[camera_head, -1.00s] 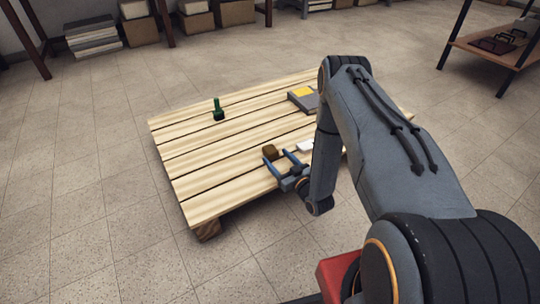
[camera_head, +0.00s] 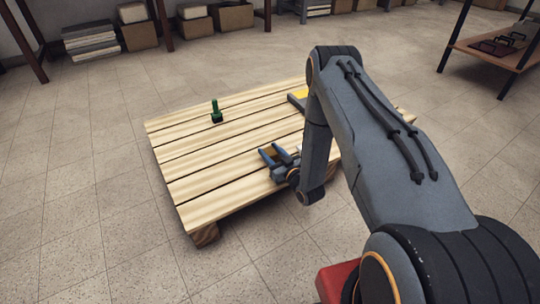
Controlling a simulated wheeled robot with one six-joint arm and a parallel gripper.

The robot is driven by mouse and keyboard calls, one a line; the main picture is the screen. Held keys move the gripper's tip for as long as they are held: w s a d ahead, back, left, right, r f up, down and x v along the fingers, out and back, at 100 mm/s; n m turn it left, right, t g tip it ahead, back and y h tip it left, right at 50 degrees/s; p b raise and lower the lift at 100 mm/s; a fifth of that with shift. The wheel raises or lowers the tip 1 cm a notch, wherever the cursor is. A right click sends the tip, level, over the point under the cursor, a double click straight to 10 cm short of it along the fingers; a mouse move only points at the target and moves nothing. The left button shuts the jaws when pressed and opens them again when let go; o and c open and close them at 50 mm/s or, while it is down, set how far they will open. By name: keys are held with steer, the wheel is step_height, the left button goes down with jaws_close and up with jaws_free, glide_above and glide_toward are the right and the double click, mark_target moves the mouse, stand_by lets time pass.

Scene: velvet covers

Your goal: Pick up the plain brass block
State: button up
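A small brown block (camera_head: 271,154), which I take to be the brass block, lies on the pale slatted wooden pallet (camera_head: 205,160) near its front middle. It is small and partly covered by my fingers. My gripper (camera_head: 270,149) is low over the pallet, with its two blue-grey fingers apart, one on each side of the block. I cannot tell whether either finger touches it.
A dark green upright piece (camera_head: 216,113) stands at the pallet's back left. A grey item with a yellow top (camera_head: 299,96) lies at the back, partly hidden by my arm. A white item (camera_head: 299,148) barely shows beside my gripper. The pallet's left side is clear.

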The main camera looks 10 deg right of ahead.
jaws_close()
steer(key=shift+r, duration=0.15)
